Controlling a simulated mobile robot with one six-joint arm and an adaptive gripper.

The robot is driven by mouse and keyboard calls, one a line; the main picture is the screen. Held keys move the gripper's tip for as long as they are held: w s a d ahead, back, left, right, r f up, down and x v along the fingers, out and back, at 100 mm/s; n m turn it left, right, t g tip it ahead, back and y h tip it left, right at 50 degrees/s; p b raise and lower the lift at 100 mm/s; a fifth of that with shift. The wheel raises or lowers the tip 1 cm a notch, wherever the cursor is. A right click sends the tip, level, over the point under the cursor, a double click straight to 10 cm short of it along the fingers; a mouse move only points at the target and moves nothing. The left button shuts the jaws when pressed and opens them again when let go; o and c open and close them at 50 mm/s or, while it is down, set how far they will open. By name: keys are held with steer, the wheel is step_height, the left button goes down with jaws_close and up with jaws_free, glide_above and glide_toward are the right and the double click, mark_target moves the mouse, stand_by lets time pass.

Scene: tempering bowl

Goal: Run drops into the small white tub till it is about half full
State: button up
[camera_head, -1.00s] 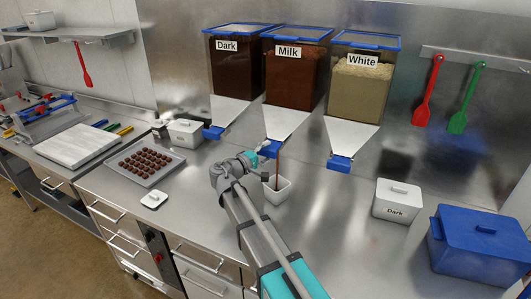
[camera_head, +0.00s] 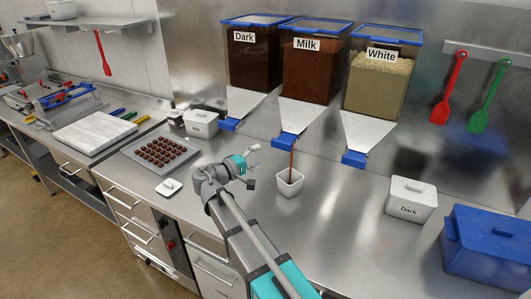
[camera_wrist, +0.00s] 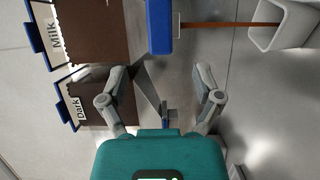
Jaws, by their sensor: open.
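The small white tub (camera_head: 289,184) stands upright on the steel counter under the Milk dispenser (camera_head: 307,75). A thin brown stream (camera_head: 291,161) runs from the blue Milk outlet (camera_head: 287,140) down into the tub. The fill level is too small to tell. My gripper (camera_head: 253,166) is open and empty, left of the stream and apart from the outlet. In the wrist view, my gripper's (camera_wrist: 161,80) fingers are spread, with the blue outlet (camera_wrist: 159,28), the stream (camera_wrist: 230,24) and the tub (camera_wrist: 264,40) beyond them.
Dark (camera_head: 255,60) and White (camera_head: 378,85) dispensers flank the Milk one. A chocolate tray (camera_head: 186,142), white lid (camera_head: 168,188) and white container (camera_head: 201,124) lie to the left. A white Dark box (camera_head: 410,201) and blue bin (camera_head: 487,245) stand right. Counter between tub and Dark box is clear.

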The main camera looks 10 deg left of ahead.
steer(key=shift+s+a, duration=0.5)
steer(key=shift+s, duration=0.05)
stand_by(0.5)
stand_by(2.8)
